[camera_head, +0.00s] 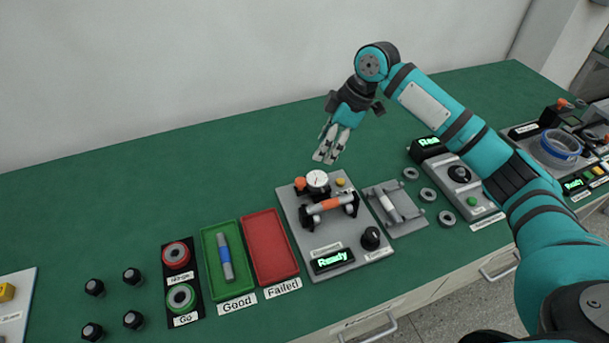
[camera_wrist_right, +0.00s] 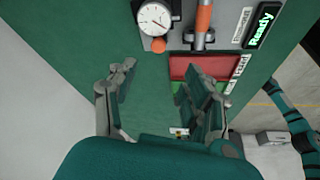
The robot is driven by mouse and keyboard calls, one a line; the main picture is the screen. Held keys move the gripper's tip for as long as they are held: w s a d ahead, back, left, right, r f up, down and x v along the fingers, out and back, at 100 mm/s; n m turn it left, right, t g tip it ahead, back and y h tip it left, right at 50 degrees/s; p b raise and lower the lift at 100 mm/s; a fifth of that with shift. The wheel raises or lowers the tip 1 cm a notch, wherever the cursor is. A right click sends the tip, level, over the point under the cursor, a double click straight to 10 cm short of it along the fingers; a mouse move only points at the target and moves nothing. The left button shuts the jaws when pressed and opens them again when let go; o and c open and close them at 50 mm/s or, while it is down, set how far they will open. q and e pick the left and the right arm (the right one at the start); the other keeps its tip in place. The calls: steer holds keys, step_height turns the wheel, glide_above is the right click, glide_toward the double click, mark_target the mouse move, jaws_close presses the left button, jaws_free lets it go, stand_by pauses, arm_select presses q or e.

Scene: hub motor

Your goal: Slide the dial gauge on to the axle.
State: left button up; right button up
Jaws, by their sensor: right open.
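The dial gauge (camera_head: 317,180) has a round white face and stands on the grey measuring station (camera_head: 350,247). An orange-and-grey axle (camera_head: 325,204) lies across the station's supports, just in front of the gauge. My right gripper (camera_head: 326,156) is open and empty, above and behind the gauge, with its fingers pointing down. In the right wrist view the gauge (camera_wrist_right: 154,19) and the axle (camera_wrist_right: 203,22) show at the top, beyond the fingers of the gripper (camera_wrist_right: 165,95). Whether the gauge touches the axle is hard to tell. My left gripper is not seen.
A green tray (camera_head: 211,273) labelled Good holds a blue-and-grey axle (camera_head: 225,257). A red tray (camera_head: 293,262) labelled Failed is empty. A grey stand (camera_head: 410,222) and several metal rings (camera_head: 427,194) are right of the station. The table behind the trays is clear.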

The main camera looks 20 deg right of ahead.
mark_target(301, 180)
steer(key=x, duration=0.6)
steer(key=p+x, duration=0.1)
steer(key=x, duration=0.5)
steer(key=shift+w, duration=0.25)
steer(key=shift+w+a+f, duration=0.1)
steer(key=shift+a+f, duration=0.15)
steer(key=shift+f, duration=0.25)
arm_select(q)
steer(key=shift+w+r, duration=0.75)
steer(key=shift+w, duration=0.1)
arm_select(e)
steer(key=c, duration=1)
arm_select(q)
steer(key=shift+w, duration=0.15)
arm_select(e)
jaws_close()
